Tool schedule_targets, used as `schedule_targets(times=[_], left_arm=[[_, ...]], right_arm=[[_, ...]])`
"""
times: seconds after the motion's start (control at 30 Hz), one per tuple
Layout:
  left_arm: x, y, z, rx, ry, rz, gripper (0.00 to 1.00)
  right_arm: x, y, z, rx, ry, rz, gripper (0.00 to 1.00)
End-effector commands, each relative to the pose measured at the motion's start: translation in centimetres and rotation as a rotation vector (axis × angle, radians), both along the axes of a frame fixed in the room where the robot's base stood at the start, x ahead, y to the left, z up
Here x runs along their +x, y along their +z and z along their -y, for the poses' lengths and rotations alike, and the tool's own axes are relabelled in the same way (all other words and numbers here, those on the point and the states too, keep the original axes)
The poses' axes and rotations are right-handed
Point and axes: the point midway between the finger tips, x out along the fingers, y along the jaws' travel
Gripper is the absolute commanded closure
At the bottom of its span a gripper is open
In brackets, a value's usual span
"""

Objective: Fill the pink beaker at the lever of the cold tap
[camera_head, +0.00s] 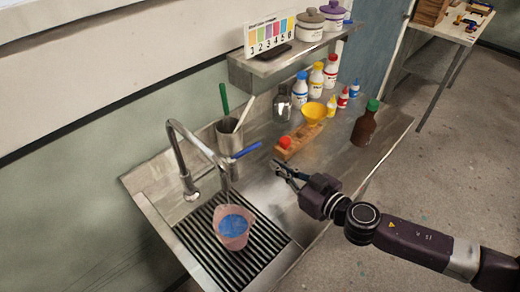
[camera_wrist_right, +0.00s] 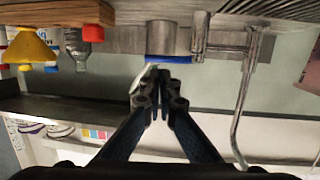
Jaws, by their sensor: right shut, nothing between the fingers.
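The pink beaker (camera_head: 236,242) stands upright on the slatted drain of the sink, under the tap's spout, with blue showing inside it. The grey tap (camera_head: 183,165) arches over it; I cannot tell whether water is running. The tap's blue lever (camera_head: 245,152) points right, towards my right gripper (camera_head: 280,170). That gripper is shut and empty, apart from the lever in the head view. In the right wrist view, which is upside down, the closed fingertips (camera_wrist_right: 162,78) overlap the blue lever (camera_wrist_right: 168,58); contact cannot be told. My left gripper is out of view.
A metal pot (camera_head: 229,135) with a green-handled tool stands behind the lever. A wooden block (camera_head: 297,143) with a red ball and a yellow funnel (camera_head: 314,113) lie right of it. A brown bottle (camera_head: 364,125) and several small bottles stand further right. The counter's front is clear.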

Motion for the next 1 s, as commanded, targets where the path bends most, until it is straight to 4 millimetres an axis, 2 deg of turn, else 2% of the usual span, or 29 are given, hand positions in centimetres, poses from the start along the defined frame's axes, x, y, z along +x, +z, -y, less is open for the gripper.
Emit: schedule_targets(times=[0.23, 0.47, 0.7, 1.0], left_arm=[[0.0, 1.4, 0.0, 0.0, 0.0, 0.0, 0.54], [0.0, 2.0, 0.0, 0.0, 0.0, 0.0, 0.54], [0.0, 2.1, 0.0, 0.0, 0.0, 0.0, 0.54], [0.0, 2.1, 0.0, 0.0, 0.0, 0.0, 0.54]], right_arm=[[3.6, -0.6, -2.9, -0.001, 0.002, 0.003, 1.0], [5.8, -1.3, -4.6, 0.0, 0.0, 0.001, 1.0], [6.6, -1.7, -5.3, 0.001, 0.001, 0.001, 1.0], [6.6, -1.7, -5.3, 0.001, 0.001, 0.001, 1.0]])
